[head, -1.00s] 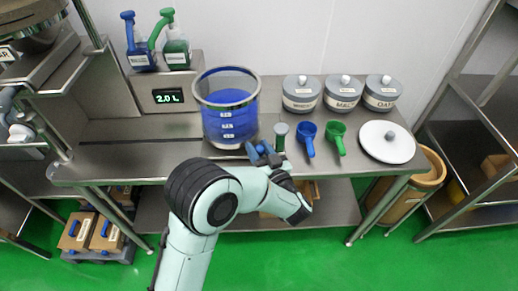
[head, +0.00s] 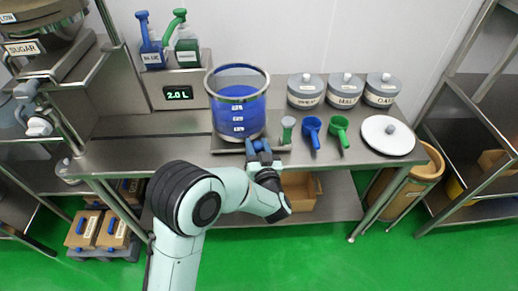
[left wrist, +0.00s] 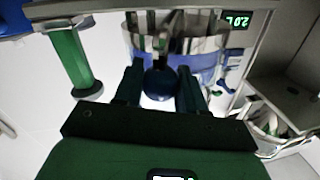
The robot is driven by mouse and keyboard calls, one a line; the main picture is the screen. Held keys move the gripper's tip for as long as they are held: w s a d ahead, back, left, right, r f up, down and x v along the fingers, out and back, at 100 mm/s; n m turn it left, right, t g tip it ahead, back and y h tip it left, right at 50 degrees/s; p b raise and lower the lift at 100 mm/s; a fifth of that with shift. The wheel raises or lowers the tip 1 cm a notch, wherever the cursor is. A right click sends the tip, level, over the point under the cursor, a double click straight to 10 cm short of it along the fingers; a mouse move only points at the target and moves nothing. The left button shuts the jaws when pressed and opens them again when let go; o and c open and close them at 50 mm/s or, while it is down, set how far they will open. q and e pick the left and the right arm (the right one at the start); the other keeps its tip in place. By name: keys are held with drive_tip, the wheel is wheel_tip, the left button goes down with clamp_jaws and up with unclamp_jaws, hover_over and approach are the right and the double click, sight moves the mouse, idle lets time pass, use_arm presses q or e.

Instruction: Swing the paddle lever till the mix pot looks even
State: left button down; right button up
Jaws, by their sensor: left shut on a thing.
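The mix pot (head: 238,118) is a clear cylinder with a steel rim, standing on the steel bench. Its contents look an even blue from the side. My left gripper (head: 262,152) is at the front foot of the pot, near the bench edge. In the left wrist view its two dark fingers (left wrist: 160,88) are closed on a dark blue round knob (left wrist: 160,84), which I take as the paddle lever's end. The rest of the lever is mostly hidden by the gripper. My right gripper is not in view.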

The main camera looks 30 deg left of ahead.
sight(239, 136)
use_arm(q)
drive_tip(key=shift+s+a+r+m+t+h+b, duration=0.1)
drive_tip(key=shift+s+a+m+t+h+b, duration=0.2)
drive_tip(key=shift+s+a+m+t+h, duration=0.4)
drive_tip(key=shift+s+a+h, duration=0.25)
drive_tip(key=shift+h, duration=0.05)
drive_tip(key=shift+s+a+r+b, duration=0.1)
drive_tip(key=shift+s+a+b, duration=0.1)
drive_tip(key=shift+s+a, duration=0.3)
drive_tip(key=shift+s+a+r+b, duration=0.1)
drive_tip(key=shift+s+a+b, duration=0.15)
drive_tip(key=shift+a, duration=0.4)
drive_tip(key=c, duration=0.7)
unclamp_jaws()
drive_tip(key=shift+f, duration=0.1)
drive_tip(key=shift+s+d+f, duration=0.1)
drive_tip(key=shift+d, duration=0.05)
